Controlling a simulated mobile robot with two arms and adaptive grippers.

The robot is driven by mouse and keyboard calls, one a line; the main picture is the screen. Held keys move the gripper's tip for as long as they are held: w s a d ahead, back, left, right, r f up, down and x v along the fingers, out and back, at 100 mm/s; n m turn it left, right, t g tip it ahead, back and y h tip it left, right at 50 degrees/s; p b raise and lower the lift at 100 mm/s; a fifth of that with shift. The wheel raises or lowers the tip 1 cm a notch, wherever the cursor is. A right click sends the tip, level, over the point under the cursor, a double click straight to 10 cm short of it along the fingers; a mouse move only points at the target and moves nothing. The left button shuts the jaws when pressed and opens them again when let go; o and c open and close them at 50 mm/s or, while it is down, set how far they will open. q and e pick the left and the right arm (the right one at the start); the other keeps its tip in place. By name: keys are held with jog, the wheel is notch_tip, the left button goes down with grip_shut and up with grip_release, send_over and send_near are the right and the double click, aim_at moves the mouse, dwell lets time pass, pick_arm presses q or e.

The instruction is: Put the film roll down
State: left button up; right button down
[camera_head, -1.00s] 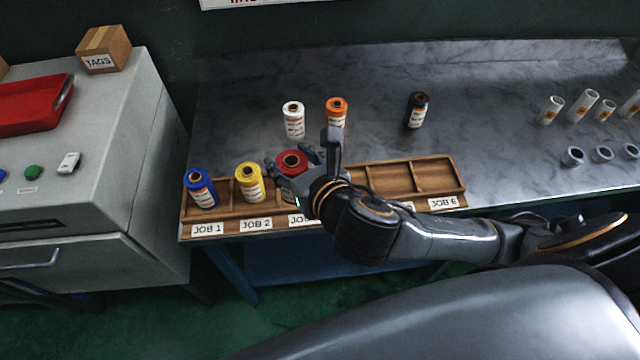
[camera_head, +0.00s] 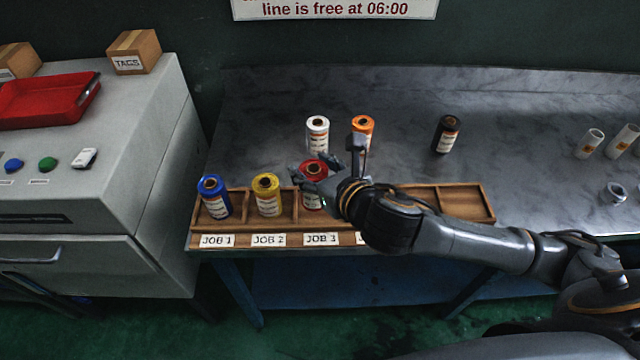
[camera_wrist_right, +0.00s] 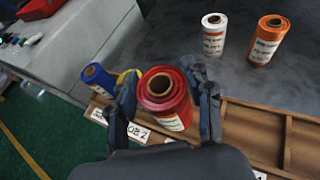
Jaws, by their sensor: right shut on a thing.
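The red film roll (camera_head: 314,194) is upright at the JOB 3 compartment of the wooden rack (camera_head: 464,203). My right gripper (camera_head: 316,172) is shut on it, with a finger on either side in the right wrist view, where the red roll (camera_wrist_right: 168,100) fills the grip. Its top shows higher in the head view than the neighbouring rolls' tops. I cannot tell whether its base touches the rack floor. A blue roll (camera_head: 214,200) stands at JOB 1 and a yellow roll (camera_head: 267,198) at JOB 2. My left gripper is out of view.
A white roll (camera_head: 317,136), an orange roll (camera_head: 364,128) and a black roll (camera_head: 446,136) stand on the metal bench behind the rack. Pale empty cores (camera_head: 590,143) stand at the right. A grey machine (camera_head: 130,130) with a red tray (camera_head: 45,102) is at the left.

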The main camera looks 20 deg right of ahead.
jog(key=f, duration=0.1)
jog(key=w+d+f, duration=0.1)
jog(key=w, duration=0.1)
jog(key=shift+d+f, duration=0.25)
jog(key=shift+f, duration=0.15)
jog(key=shift+w+d+f, duration=0.15)
jog(key=shift+f, duration=0.9)
jog(key=shift+w+d+f, duration=0.1)
jog(key=shift+f, duration=0.9)
jog(key=c, duration=0.6)
grip_release()
jog(key=shift+f, duration=0.15)
